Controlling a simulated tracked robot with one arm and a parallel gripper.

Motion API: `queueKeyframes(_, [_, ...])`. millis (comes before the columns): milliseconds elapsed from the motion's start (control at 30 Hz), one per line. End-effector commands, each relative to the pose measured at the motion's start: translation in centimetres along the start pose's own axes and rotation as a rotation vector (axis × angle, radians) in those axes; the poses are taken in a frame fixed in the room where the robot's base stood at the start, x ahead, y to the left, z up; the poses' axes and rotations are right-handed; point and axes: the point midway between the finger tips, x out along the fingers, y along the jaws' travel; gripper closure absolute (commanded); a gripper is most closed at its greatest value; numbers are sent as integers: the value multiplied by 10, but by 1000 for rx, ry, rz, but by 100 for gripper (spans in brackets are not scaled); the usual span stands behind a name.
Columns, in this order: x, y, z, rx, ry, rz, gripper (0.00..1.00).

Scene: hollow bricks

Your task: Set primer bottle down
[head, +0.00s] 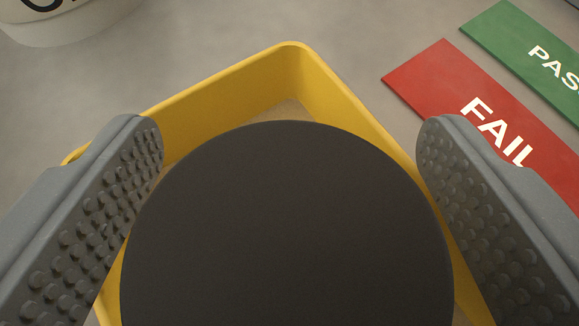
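A large dark grey round top (287,225), which seems to be the primer bottle seen from above, fills the lower middle of the head view. Its label and sides are hidden. My gripper (288,140) has one studded grey finger on each side of it. A yellow tray (222,92) with raised walls lies around and below the dark top. Whether the bottle rests on the tray floor cannot be told.
A red FAIL plate (430,85) and a green PASS plate (505,38) lie to the right on the grey surface. A white round container (70,25) with dark lettering stands at the top left.

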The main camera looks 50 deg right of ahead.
Motion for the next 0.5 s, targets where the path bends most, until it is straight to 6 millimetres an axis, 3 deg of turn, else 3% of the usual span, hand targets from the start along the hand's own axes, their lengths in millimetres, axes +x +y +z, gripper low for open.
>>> queueKeyframes(267, [-6, -1, -2, 1, 0, -2, 25])
queueKeyframes(500, [-39, -2, -2, -2, -1, -4, 25])
